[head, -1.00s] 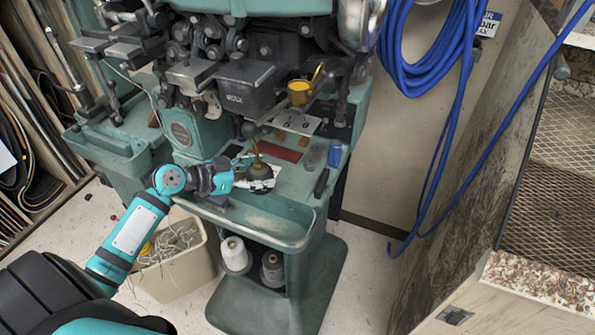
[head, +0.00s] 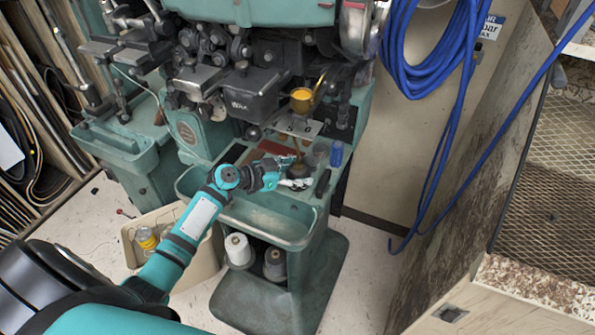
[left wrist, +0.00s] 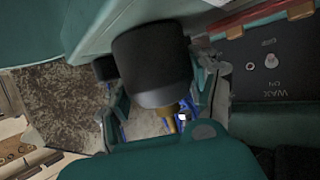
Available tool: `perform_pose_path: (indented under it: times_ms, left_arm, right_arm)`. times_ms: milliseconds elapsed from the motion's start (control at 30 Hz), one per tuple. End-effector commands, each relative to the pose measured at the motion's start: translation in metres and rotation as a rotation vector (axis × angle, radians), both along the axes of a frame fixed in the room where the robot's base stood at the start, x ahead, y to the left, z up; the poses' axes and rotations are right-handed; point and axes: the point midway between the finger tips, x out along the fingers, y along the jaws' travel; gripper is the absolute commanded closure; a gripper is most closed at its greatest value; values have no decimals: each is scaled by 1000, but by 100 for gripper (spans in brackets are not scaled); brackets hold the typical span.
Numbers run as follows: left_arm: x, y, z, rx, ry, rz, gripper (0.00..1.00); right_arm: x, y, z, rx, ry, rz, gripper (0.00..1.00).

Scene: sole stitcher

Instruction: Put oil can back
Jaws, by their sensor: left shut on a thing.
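I cannot tell whether the can's base touches the shelf. In the left wrist view the can's black body (left wrist: 150,65) sits between the fingers of the left gripper (left wrist: 165,95), with a brass part below it. My right gripper is not in view.
A blue bottle (head: 336,154) and a dark slim object (head: 322,183) are close to the right of the can. A red pad (head: 276,148) lies behind it. A yellow cup (head: 301,98) hangs above. Thread cones (head: 239,251) stand below. The front trough (head: 255,222) is empty.

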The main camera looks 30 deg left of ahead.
Motion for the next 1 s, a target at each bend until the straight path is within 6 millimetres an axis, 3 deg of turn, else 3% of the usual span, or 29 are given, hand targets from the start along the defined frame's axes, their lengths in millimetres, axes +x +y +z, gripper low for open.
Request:
perform_pose_path:
  times_ms: [200,233,400,767,1000]
  left_arm:
    - [0,0,-4,1,0,0,67]
    - [0,0,-3,1,0,0,34]
    - [0,0,-3,1,1,0,14]
    - [-1,1,3,1,1,0,14]
    - [-37,24,14,5,3,0,14]
  right_arm:
    - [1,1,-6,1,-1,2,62]
    - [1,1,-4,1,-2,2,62]
    - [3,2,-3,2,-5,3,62]
    - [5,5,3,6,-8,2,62]
    - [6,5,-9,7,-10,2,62]
